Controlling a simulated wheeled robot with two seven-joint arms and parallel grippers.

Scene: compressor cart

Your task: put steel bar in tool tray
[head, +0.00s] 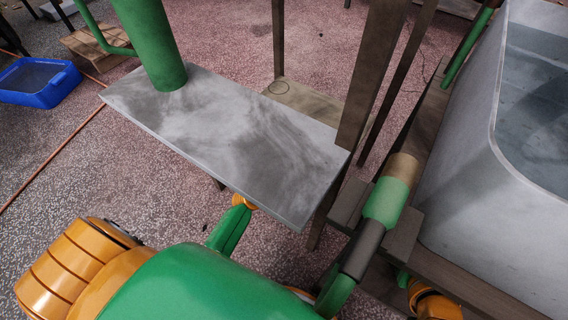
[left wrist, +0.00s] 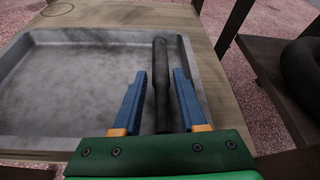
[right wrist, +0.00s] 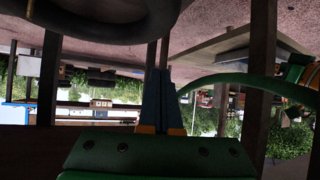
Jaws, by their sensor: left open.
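The dark steel bar (left wrist: 162,85) lies inside the grey metal tool tray (left wrist: 85,36), along the tray's right side in the left wrist view. My left gripper (left wrist: 159,73) is open, with one blue finger on each side of the bar. A gap shows between the bar and each finger. Whether the bar rests on the tray floor is hard to tell. In the head view the tray, the bar and my left gripper are hidden. My right gripper (right wrist: 160,72) is shut with nothing visible between its fingers, away from the tray.
The tray stands on a wooden shelf (left wrist: 125,14), seen partly in the head view (head: 300,97) under a grey top (head: 235,135). Wooden posts (head: 370,75) and a large grey tub (head: 470,150) are to the right. A dark ring (left wrist: 302,72) is right of the tray.

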